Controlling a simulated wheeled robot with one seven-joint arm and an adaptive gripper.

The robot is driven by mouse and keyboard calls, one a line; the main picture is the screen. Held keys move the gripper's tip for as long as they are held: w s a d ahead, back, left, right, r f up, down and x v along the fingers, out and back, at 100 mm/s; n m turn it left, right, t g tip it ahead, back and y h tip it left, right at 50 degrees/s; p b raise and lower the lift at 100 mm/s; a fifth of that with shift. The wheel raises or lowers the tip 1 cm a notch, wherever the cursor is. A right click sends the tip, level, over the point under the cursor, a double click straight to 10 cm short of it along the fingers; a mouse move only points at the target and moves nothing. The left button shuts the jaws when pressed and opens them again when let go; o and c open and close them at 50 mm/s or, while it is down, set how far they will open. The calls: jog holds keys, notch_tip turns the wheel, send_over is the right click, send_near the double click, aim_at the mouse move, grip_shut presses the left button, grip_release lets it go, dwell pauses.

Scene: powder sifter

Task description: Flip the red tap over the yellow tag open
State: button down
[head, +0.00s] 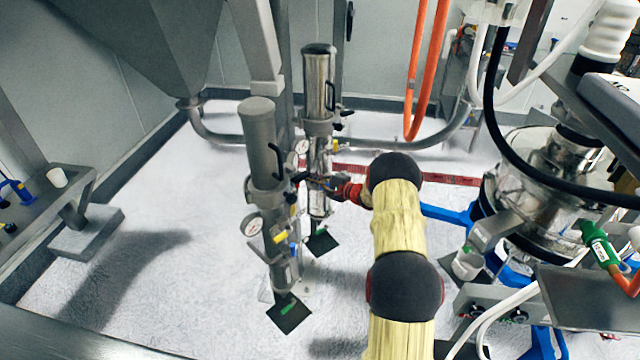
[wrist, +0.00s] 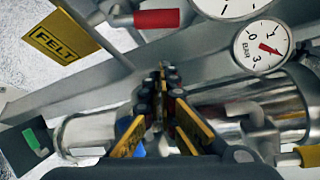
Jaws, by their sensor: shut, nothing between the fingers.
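A red tap handle (wrist: 157,18) lies along a metal pipe fitting at the top middle of the wrist view. A yellow tag (wrist: 62,37) reading FELT hangs to its left. My gripper (wrist: 166,72) is shut and empty, its fingertips below the red handle in the picture and apart from it. In the head view my gripper (head: 318,182) is between the two upright metal cylinders. Yellow tags also show in the head view, on the near cylinder (head: 279,237) and the far one (head: 335,147). I cannot clearly make out the red handle there.
A pressure gauge (wrist: 262,45) is right of the red handle, with another partly cut off above it. The near grey cylinder (head: 261,140) and far shiny cylinder (head: 319,90) flank my gripper. A steel sifter (head: 535,195) stands to the right. The white floor at left is clear.

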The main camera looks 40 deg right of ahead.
jog(key=shift+s+a+r, duration=0.4)
jog(key=shift+s+a, duration=0.1)
jog(key=shift+a, duration=0.25)
jog(key=shift+s+a+r, duration=0.35)
jog(key=shift+s+a, duration=0.15)
jog(key=shift+a, duration=0.2)
jog(key=shift+s+a+r+n+t, duration=0.3)
jog(key=shift+r+n+t, duration=0.1)
jog(key=shift+n, duration=0.2)
jog(key=shift+s+a+r+n+t, duration=0.3)
jog(key=shift+n+t, duration=0.1)
jog(key=shift+n, duration=0.2)
jog(key=shift+w+f, duration=0.1)
jog(key=shift+w, duration=0.1)
